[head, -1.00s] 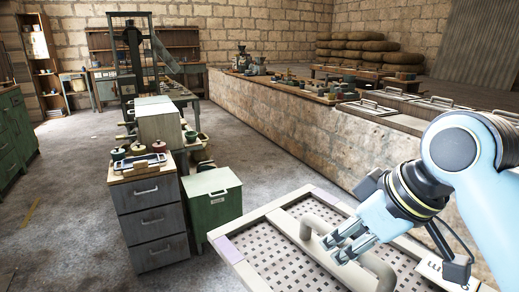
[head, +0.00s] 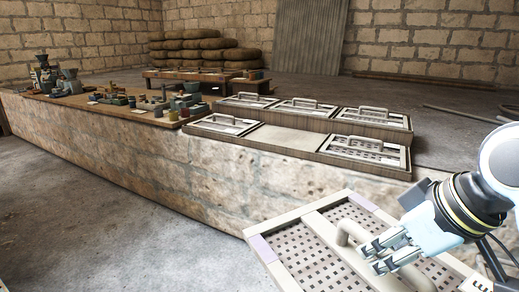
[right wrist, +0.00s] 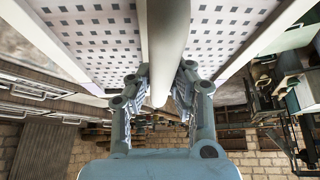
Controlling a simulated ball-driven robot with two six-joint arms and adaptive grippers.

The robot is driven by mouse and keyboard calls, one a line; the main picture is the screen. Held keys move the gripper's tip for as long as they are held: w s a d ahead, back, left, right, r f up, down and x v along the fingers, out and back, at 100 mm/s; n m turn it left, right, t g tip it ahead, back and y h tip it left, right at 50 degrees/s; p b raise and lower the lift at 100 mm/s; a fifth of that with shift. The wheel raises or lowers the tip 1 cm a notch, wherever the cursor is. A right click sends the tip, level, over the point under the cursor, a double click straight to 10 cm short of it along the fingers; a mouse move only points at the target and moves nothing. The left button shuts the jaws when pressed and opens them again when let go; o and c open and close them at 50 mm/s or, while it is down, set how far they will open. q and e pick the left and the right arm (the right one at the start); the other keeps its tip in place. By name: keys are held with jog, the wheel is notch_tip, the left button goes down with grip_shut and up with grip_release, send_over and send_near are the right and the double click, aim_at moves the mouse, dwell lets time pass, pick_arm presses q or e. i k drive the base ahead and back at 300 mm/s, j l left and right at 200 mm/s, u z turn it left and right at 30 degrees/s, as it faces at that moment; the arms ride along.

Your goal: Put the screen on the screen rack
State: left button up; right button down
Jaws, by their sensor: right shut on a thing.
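The screen (head: 303,240) is a pale framed panel with a grid of square holes and a bar handle (head: 345,231). My right gripper (head: 374,252) is shut on the handle and holds the screen low at the front right in the head view. In the right wrist view the fingers (right wrist: 163,78) close around the bar, with the panel (right wrist: 95,35) beyond. The screen rack (head: 290,151) is a stepped wooden stand on the stone wall, with screens lying in it. The middle bay of its front row (head: 268,139) is empty. My left gripper is out of view.
Small pots and parts (head: 180,100) crowd the wall top left of the rack. Rolled sacks (head: 205,55) are stacked behind. Clear floor (head: 60,215) lies at left.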

aim_at(284, 137)
jog(key=i+z, duration=0.15)
jog(key=i, duration=0.9)
jog(key=i+z, duration=0.15)
jog(key=i, duration=0.95)
jog(key=i+l+u, duration=0.1)
jog(key=i+u, duration=0.3)
jog(key=i+l+u, duration=0.3)
jog(key=i+u, duration=0.15)
jog(key=i, duration=0.15)
